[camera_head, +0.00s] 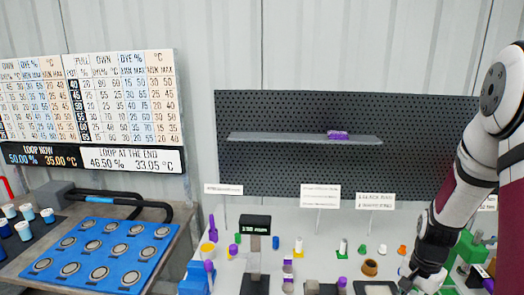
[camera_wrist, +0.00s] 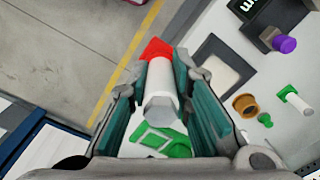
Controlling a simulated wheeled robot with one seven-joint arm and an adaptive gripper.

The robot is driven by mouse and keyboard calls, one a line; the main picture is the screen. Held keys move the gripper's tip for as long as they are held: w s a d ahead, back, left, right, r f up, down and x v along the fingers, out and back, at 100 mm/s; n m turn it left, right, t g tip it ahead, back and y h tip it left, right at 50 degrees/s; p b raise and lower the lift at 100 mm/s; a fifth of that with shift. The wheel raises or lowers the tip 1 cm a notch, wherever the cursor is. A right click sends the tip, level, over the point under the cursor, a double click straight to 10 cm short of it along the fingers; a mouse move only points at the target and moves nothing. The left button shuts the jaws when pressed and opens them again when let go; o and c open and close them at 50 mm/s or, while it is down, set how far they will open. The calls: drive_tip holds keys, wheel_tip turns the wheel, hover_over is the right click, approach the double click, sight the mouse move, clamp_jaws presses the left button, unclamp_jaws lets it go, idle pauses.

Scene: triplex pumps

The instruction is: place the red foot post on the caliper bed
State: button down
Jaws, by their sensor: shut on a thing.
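The red foot post, a white faceted post (camera_wrist: 160,90) with a red foot (camera_wrist: 156,48), is between the fingers of my gripper (camera_wrist: 160,100) in the wrist view. The gripper is shut on it, with the red foot pointing away from the camera. In the head view my gripper (camera_head: 420,280) is at the lower right, above the table; the post cannot be made out there.
A dark-framed pale pad (camera_wrist: 221,70), an orange ring (camera_wrist: 246,105) and a white post with a green end (camera_wrist: 294,99) lie right of my gripper. Green parts (camera_wrist: 160,141) are below it. A purple knob (camera_wrist: 285,44) is near the upper right. Several small posts crowd the table.

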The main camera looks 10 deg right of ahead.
drive_tip(key=shift+w+a, duration=0.15)
drive_tip(key=shift+a, duration=0.1)
drive_tip(key=w+a+f+n+b, duration=0.3)
drive_tip(key=w+a+n+b, duration=0.2)
drive_tip(key=w+a, duration=0.6)
drive_tip(key=w+a+f+n+b, duration=0.4)
drive_tip(key=w+a+n, duration=0.4)
drive_tip(key=w+a, duration=0.3)
drive_tip(key=shift+w+a+f+n+b, duration=0.25)
drive_tip(key=shift+w+a+n+b, duration=0.1)
drive_tip(key=shift+w+b, duration=0.15)
